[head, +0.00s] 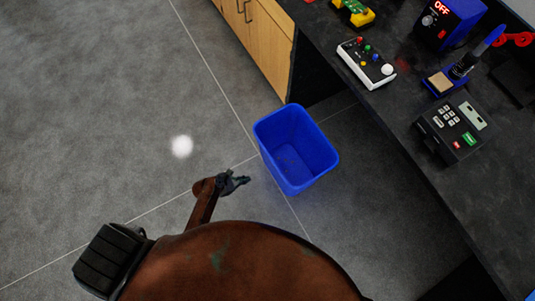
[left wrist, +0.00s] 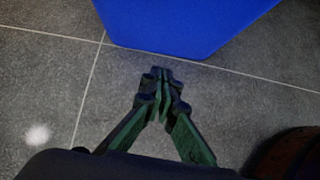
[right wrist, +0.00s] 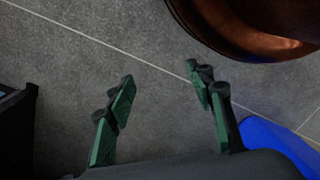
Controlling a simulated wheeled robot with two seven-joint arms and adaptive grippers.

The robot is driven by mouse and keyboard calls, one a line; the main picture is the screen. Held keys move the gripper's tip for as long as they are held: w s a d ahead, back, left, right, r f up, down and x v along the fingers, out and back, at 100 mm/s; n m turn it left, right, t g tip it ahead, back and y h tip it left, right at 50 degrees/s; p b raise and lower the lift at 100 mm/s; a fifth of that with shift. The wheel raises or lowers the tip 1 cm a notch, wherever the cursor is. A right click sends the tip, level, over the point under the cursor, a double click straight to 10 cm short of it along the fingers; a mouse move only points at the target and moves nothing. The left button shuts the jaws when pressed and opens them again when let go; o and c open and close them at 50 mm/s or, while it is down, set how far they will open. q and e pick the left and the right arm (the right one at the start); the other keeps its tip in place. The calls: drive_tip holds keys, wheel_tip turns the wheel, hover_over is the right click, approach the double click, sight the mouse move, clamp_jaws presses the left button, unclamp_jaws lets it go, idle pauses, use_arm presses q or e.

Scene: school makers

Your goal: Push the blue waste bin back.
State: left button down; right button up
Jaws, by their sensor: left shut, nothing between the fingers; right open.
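The blue waste bin (head: 320,170) stands upright and empty on the grey floor, beside the dark counter, in the head view. Its blue side also fills the top of the left wrist view (left wrist: 180,22). My left gripper (head: 243,180) is shut and empty, low down just left of the bin; in the left wrist view its closed fingertips (left wrist: 161,72) point at the bin's lower edge. I cannot tell whether they touch it. My right gripper (right wrist: 158,78) is open and empty over the floor; part of the blue bin (right wrist: 275,140) shows at lower right there. The right gripper is hidden in the head view.
A dark worktop (head: 395,110) runs along the right, holding a white button box (head: 366,63), a keypad device (head: 452,127) and a soldering station (head: 448,22). A wooden cabinet (head: 262,40) stands behind the bin. Open floor (head: 100,100) lies to the left.

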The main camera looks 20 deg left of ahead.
wheel_tip(320, 180, up, 6)
drive_tip(key=w+a+b, duration=0.2)
drive_tip(key=b, duration=0.2)
use_arm(q)
drive_tip(key=w+d+f+b, duration=0.4)
drive_tip(key=w+d+f, duration=0.2)
drive_tip(key=w, duration=0.4)
drive_tip(key=shift+d+f+n, duration=0.15)
drive_tip(key=shift+d+n, duration=0.25)
drive_tip(key=shift+d, duration=0.05)
use_arm(e)
drive_tip(key=w+a+f+t+y, duration=0.2)
drive_tip(key=w+a+f+t, duration=0.3)
drive_tip(key=w+f, duration=0.3)
drive_tip(key=shift+w+a+f, duration=0.2)
drive_tip(key=shift+a+f, duration=0.35)
drive_tip(key=shift+a, duration=0.25)
